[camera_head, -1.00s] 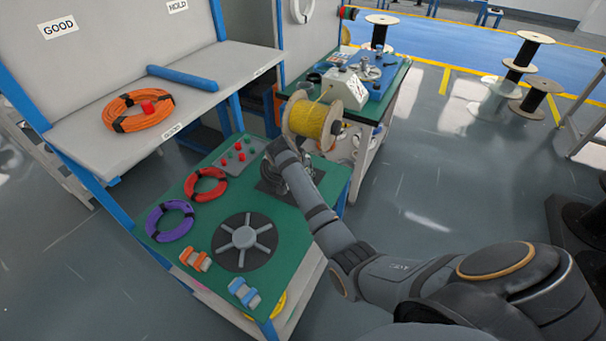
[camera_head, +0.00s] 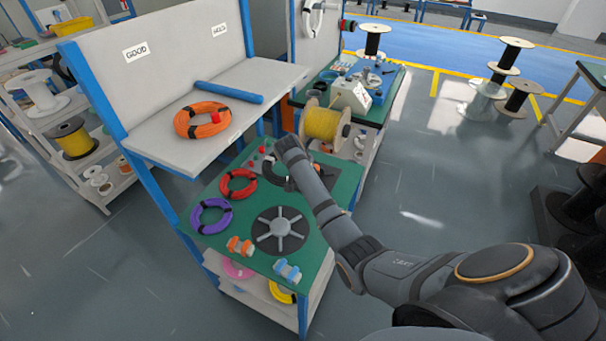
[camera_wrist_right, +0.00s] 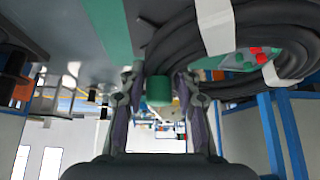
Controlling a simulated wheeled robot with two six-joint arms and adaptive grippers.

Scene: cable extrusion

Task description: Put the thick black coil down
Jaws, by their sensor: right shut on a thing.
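The thick black coil (camera_wrist_right: 240,45) fills the upper right of the right wrist view, bound with white ties. My right gripper (camera_wrist_right: 161,82) is shut on its near side. In the head view my right gripper (camera_head: 288,152) is over the far part of the green bench top (camera_head: 243,218). Only a small dark part of the coil (camera_head: 273,173) shows there beside the gripper; my arm hides the rest. I cannot tell whether the coil touches the bench. My left gripper is in neither view.
A red coil (camera_head: 238,185), a purple coil (camera_head: 212,216) and a grey spoked disc (camera_head: 280,231) lie on the bench. The shelf marked GOOD and HOLD (camera_head: 180,147) bears an orange coil (camera_head: 202,120) and a blue roll (camera_head: 229,92). A yellow spool (camera_head: 321,123) stands behind the gripper.

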